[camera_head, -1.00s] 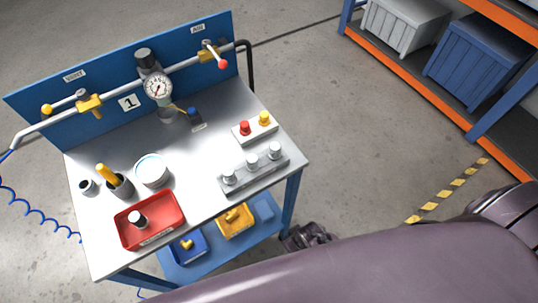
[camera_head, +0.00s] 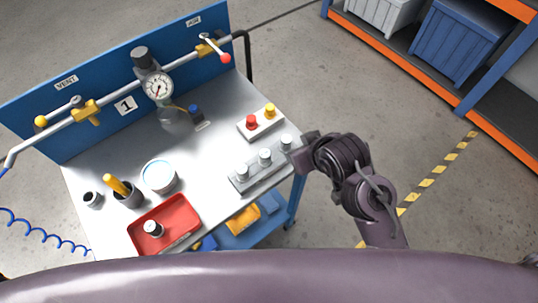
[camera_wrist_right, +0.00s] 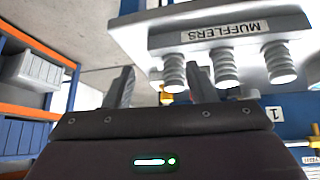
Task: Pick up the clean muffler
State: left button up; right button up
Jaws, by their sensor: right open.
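A grey rack (camera_head: 256,178) on the bench holds three upright pale mufflers (camera_head: 265,157) in a row. The right wrist view shows its "MUFFLERS" label (camera_wrist_right: 225,32) upside down, with the ribbed mufflers (camera_wrist_right: 223,68) along it. My right gripper (camera_head: 303,152) is at the bench's right edge, beside the rack's right end muffler (camera_head: 286,142). In the wrist view the right gripper (camera_wrist_right: 160,68) is open. The end muffler (camera_wrist_right: 175,73) appears between its fingers, closer to the right finger; contact is not visible. My left gripper is not in view.
A red tray (camera_head: 188,212) holds another small pale-topped part (camera_head: 153,228). A cup with a yellow-handled tool (camera_head: 117,187), a white round tub (camera_head: 160,176) and a red-and-yellow button block (camera_head: 262,125) stand on the bench. Behind is a blue panel (camera_head: 60,130) with pipe and gauge.

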jog(key=w+a+r+n+t+y, duration=0.1)
jog(key=a+r+n+y, duration=0.35)
jog(key=a+r, duration=0.4)
jog(key=w+a+r+n+t+y, duration=0.1)
jog(key=w+a+r+n+y, duration=0.15)
jog(key=a+r+n, duration=0.65)
jog(key=s+a+f+n+g+y, duration=0.25)
jog(key=s+a+n+g, duration=0.45)
jog(key=s+a, duration=0.5)
jog(key=n+g+h, duration=0.2)
jog(key=n+h, duration=0.1)
jog(key=h, duration=0.9)
send_over(265, 153)
jog(key=shift+m, duration=0.25)
jog(key=f, duration=0.6)
jog(key=a+f, duration=0.1)
jog(key=f, duration=0.2)
jog(key=shift+s+f, duration=0.2)
jog(key=shift+f, duration=0.05)
jog(key=shift+d+f, duration=0.15)
jog(key=shift+d, duration=0.15)
jog(key=f, duration=0.7)
jog(key=shift+w+d+f+p, duration=0.2)
jog(key=shift+w+p, duration=0.1)
jog(key=shift+p, duration=0.1)
